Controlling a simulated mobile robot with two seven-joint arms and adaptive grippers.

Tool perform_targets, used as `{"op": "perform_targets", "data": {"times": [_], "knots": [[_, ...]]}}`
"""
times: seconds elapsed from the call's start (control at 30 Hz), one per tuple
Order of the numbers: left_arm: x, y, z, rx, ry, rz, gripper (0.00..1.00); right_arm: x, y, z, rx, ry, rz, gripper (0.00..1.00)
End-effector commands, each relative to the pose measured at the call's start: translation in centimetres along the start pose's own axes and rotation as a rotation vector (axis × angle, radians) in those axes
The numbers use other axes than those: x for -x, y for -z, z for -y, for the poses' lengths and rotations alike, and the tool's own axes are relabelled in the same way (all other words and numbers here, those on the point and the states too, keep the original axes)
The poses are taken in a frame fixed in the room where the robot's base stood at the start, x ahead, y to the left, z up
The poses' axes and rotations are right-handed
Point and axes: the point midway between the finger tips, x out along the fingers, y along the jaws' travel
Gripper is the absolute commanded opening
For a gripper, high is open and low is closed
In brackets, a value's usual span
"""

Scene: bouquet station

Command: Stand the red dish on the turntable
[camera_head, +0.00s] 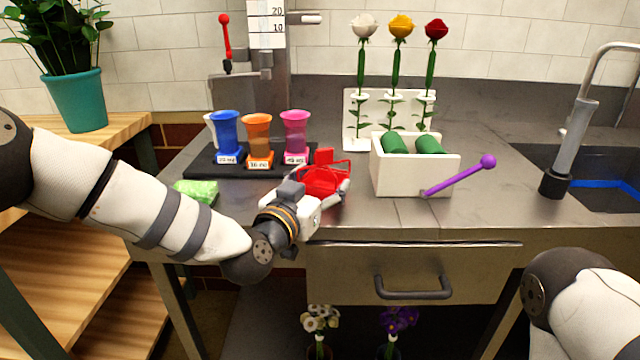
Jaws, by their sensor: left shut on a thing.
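The red dish (322,181) is at the front middle of the steel counter, in the jaws of my left gripper (328,185). The gripper is shut on it and its fingers cover part of it. I cannot tell whether the dish touches the counter. I cannot make out a turntable for certain. My right arm shows at the lower right, but its gripper is out of view.
A black tray (190,168) holds blue, orange and pink cups. A white box (413,178) with green rolls and a purple stick (462,174) stands right of the dish. Roses (400,27) stand behind it. A green lump (197,190) lies left. The counter's right part is clear before the sink.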

Motion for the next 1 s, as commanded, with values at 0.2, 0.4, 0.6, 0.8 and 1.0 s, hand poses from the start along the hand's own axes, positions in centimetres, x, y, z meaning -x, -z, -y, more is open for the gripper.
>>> {"op": "perform_targets", "data": {"times": [0.2,0.4,0.6,0.8,1.0], "knots": [[0.0,-0.3,0.0,0.0,0.0,0.0,0.83,-0.1,0.0,0.0,0.0,0.0,0.001,0.4],[0.0,-0.3,0.0,0.0,0.0,0.0,0.83,-0.1,0.0,0.0,0.0,0.0,0.001,0.4],[0.5,0.2,0.0,-0.002,0.0,-0.001,0.83,0.2,0.1,0.0,0.0,0.0,-0.006,0.4],[4.9,0.6,0.0,-0.003,0.0,-0.004,0.83,1.6,0.8,0.1,0.0,0.002,-0.042,0.4],[9.6,0.5,0.0,-0.002,0.0,-0.004,0.83,2.6,1.4,0.1,-0.001,0.003,-0.071,0.4]]}}
